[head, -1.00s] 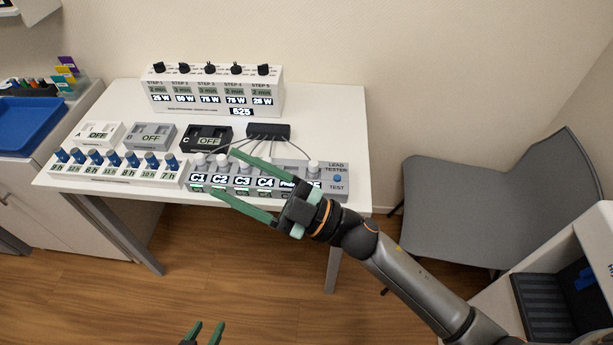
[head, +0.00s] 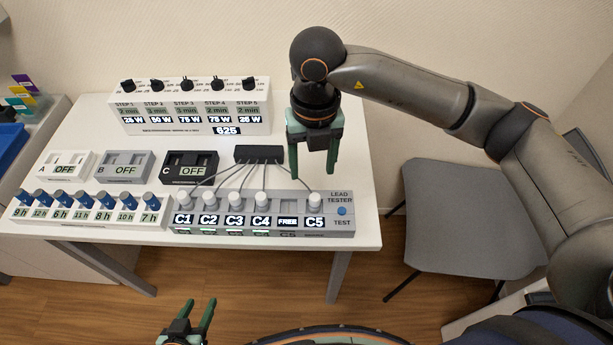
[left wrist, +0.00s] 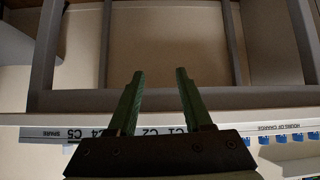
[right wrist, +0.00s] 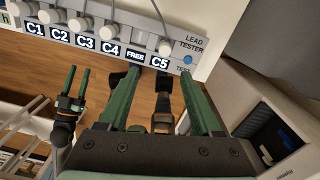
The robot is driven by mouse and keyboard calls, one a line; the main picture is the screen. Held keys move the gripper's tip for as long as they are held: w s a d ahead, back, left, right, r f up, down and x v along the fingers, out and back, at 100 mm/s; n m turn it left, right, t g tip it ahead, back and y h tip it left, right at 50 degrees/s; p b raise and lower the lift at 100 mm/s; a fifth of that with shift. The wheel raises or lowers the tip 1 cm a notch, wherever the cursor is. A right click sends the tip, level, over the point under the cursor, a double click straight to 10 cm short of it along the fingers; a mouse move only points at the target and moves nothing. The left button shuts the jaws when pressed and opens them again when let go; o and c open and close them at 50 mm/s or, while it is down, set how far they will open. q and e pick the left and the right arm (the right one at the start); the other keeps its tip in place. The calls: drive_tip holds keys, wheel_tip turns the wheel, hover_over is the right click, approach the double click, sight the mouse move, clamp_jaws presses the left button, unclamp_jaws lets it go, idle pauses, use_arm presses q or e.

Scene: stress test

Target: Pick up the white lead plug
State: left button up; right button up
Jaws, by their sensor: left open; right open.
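White lead plugs stand in the lead tester (head: 345,228), at C1 (head: 184,203), C2 (head: 209,203), C3 (head: 236,200), C4 (head: 262,200) and C5 (head: 315,197); the FREE slot (head: 288,222) has no plug. Thin grey leads run from them to a black block (head: 259,153). My right gripper (head: 313,173) is open and empty, pointing down, its fingertips appearing just behind the C5 plug. In the right wrist view, the C5 plug (right wrist: 165,47) shows just beyond the open fingertips (right wrist: 160,76). My left gripper (head: 199,303) is open and empty in front of the table, below its edge.
Left of the tester is a row of blue-knobbed timers (head: 90,202). Behind stand white A (head: 64,166), grey B (head: 125,165) and black C (head: 190,166) boxes and a white step-dial box (head: 192,108). A grey chair (head: 465,215) stands at the right.

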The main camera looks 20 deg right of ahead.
hover_over(315, 197)
drive_tip(key=f, duration=0.6)
drive_tip(key=shift+a+f+p, duration=0.2)
drive_tip(key=shift+p, duration=0.2)
drive_tip(key=shift+d+f+p, duration=0.2)
drive_tip(key=shift+f+p, duration=0.3)
drive_tip(key=shift+f, duration=2.4)
use_arm(q)
drive_tip(key=shift+v, duration=0.8)
use_arm(e)
clamp_jaws()
use_arm(q)
drive_tip(key=shift+d+r, duration=0.1)
drive_tip(key=shift+d, duration=0.1)
